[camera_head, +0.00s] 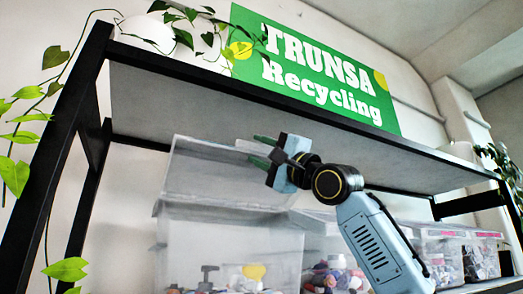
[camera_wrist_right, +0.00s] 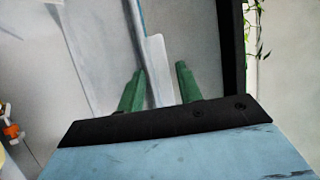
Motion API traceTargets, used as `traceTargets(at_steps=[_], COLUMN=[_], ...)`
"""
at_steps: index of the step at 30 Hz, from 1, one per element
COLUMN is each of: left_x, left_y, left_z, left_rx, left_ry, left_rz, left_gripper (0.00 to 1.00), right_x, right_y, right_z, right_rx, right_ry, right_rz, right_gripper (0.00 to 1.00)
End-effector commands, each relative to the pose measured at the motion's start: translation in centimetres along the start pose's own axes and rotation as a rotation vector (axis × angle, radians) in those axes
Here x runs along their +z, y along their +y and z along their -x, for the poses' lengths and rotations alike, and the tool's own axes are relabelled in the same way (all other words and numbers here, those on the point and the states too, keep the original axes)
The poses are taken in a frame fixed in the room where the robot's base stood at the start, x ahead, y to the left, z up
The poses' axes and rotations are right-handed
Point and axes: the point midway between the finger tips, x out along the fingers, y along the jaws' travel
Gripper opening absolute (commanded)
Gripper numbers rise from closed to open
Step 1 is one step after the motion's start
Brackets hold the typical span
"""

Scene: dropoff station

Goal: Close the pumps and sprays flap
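The pumps and sprays flap (camera_head: 205,170) is a clear panel standing raised above its clear bin (camera_head: 228,238), at the left of the shelf. Pump bottles (camera_head: 207,278) show inside the bin. My right gripper (camera_head: 260,150) is at the flap's upper right edge, with its green fingers pointing left. The wrist view shows the fingers (camera_wrist_right: 160,87) apart, with the flap's pale edge (camera_wrist_right: 155,60) running between them. A gap appears on each side of that edge, so I see no clear grip. My left gripper is in neither view.
A black-framed shelf has an upper board (camera_head: 270,105) close above my right gripper. More clear bins (camera_head: 441,250) stand to the right, behind and beyond my right arm. A dark post (camera_head: 50,150) and trailing plant (camera_head: 15,175) are at the left.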

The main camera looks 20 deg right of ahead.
Motion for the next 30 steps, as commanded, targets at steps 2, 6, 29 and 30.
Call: traceTargets(at_steps=[2,6,29,30], left_x=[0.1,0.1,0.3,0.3], left_y=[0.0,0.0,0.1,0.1], left_z=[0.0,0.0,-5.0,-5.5], left_rx=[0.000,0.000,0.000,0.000], left_ry=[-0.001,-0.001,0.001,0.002], left_rz=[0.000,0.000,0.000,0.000], left_gripper=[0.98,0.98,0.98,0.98], right_x=[0.0,0.0,1.5,1.7], right_y=[0.0,0.0,3.5,3.9], right_z=[0.0,0.0,3.6,4.0], right_rx=[0.000,0.000,-0.118,-0.117], right_ry=[0.000,0.000,0.000,0.000], right_rz=[0.000,0.000,0.046,0.046], right_gripper=[0.24,0.06,0.00,0.00])
